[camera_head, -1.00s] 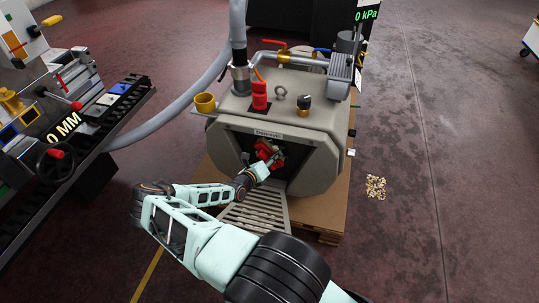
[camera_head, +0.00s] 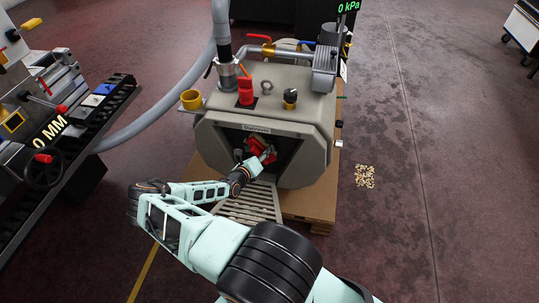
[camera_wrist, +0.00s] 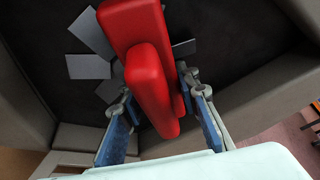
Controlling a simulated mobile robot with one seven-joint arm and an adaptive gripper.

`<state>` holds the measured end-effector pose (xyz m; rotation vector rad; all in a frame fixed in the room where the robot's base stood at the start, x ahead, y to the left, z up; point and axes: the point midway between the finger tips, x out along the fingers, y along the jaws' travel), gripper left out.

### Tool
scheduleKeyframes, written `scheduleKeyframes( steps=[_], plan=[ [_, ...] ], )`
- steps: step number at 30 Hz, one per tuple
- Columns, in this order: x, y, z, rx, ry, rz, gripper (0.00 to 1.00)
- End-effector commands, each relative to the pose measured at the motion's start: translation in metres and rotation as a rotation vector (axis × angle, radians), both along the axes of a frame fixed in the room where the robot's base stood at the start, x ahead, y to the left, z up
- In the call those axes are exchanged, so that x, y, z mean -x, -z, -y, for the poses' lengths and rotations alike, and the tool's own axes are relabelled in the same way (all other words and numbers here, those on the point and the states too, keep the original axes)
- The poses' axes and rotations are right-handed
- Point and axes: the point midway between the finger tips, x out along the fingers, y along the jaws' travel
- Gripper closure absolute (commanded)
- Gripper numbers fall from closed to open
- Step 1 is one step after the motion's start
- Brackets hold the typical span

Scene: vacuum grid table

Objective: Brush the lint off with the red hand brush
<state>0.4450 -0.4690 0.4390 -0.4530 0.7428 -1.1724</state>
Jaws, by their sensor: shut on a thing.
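My gripper (camera_head: 257,164) is inside the dark front opening of the grey machine (camera_head: 307,113). The red hand brush (camera_head: 262,147) is at the gripper's end there. In the wrist view my gripper (camera_wrist: 158,96) has its blue-padded fingers on either side of the red brush (camera_wrist: 147,75), shut on it. The brush's bristles are hidden from view. Behind the brush are several flat grey pieces (camera_wrist: 89,35), spread around it on a dark surface. I cannot tell whether they are lint or machine parts.
Grey walls frame the opening closely in the wrist view. A slatted grille (camera_head: 247,204) lies below the opening. The machine stands on a wooden pallet (camera_head: 315,207). A patch of small pale bits (camera_head: 365,176) lies on the open floor at right. Another machine (camera_head: 75,130) stands at left.

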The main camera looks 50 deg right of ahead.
Motion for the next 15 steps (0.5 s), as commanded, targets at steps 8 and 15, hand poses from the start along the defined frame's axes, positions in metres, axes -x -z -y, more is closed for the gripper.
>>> scheduleKeyframes(
  steps=[8, 15],
  plan=[
    [-0.015, -0.002, -0.007, 0.004, -0.003, 0.003, 0.90],
    [-0.029, 0.001, -0.015, 0.003, -0.002, 0.005, 0.90]
  ],
)
